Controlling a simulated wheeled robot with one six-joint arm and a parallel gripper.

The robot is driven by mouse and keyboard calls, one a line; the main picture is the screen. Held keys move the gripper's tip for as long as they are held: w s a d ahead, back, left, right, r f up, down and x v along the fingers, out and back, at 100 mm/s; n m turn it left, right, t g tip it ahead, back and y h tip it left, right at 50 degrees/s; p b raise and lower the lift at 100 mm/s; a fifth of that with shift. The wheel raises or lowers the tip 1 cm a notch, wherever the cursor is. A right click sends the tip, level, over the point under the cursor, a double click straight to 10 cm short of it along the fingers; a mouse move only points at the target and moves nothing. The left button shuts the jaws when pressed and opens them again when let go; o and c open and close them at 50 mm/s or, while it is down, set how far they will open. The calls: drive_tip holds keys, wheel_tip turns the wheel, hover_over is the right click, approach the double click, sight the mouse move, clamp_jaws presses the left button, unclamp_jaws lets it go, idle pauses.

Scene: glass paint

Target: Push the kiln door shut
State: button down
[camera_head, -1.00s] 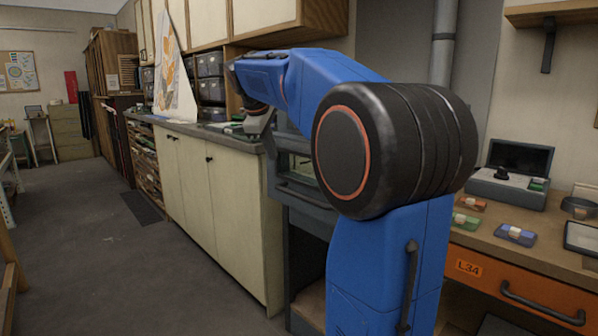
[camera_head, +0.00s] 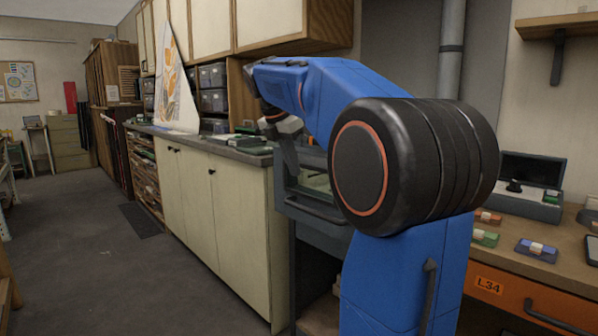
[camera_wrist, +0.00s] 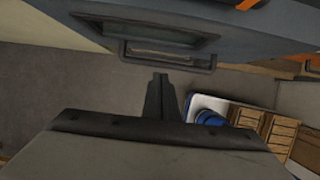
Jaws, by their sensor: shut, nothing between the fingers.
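The kiln (camera_head: 325,235) is a dark grey box at the end of the counter, partly hidden behind my blue arm. Its door (camera_head: 314,183) has a glass window and a bar handle. In the wrist view, the door (camera_wrist: 90,27) spans the top, with its window and the handle (camera_wrist: 168,60) facing me. My gripper (camera_wrist: 160,76) is shut and empty, its fingertips just below the handle in the picture. I cannot tell whether they touch it. How far the door stands open is unclear.
A cream cabinet with a dark counter (camera_head: 245,154) stands left of the kiln. An orange-fronted workbench (camera_head: 555,268) is at the right, with an open grey case (camera_head: 525,205) and small coloured blocks. The floor (camera_head: 110,270) at the left is clear.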

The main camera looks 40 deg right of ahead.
sight(311, 186)
drive_tip(key=d+f, duration=0.3)
drive_tip(key=f, duration=0.2)
drive_tip(key=d+f, duration=0.2)
drive_tip(key=shift+w+d+f, duration=0.2)
drive_tip(key=shift+d+f, duration=0.15)
drive_tip(key=shift+f, duration=0.05)
drive_tip(key=shift+d, duration=0.7)
drive_tip(key=shift+w, duration=0.1)
